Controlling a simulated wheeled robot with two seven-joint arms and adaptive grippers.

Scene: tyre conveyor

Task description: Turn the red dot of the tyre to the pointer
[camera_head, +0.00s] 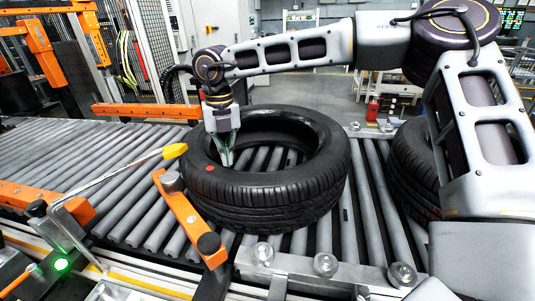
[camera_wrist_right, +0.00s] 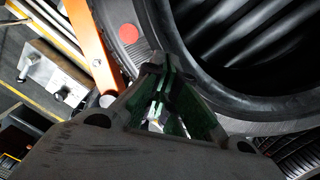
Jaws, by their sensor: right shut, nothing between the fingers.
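A black tyre (camera_head: 275,192) lies flat on the roller conveyor. Its red dot (camera_head: 210,168) is on the upper sidewall at the left front; the dot also shows in the right wrist view (camera_wrist_right: 128,33). The yellow-tipped pointer (camera_head: 175,151) reaches in from the left, and its tip ends close to the tyre's left edge, a little left of and behind the dot. My right gripper (camera_head: 226,160) points down at the tyre's inner left rim, its fingertips inside the hole. It is shut and empty. Whether it touches the rim is unclear. My left gripper is not in view.
An orange bar (camera_head: 190,218) with rollers stands against the tyre's front left. Bare conveyor rollers (camera_head: 80,150) are free to the left. Small guide wheels (camera_head: 325,264) line the front edge.

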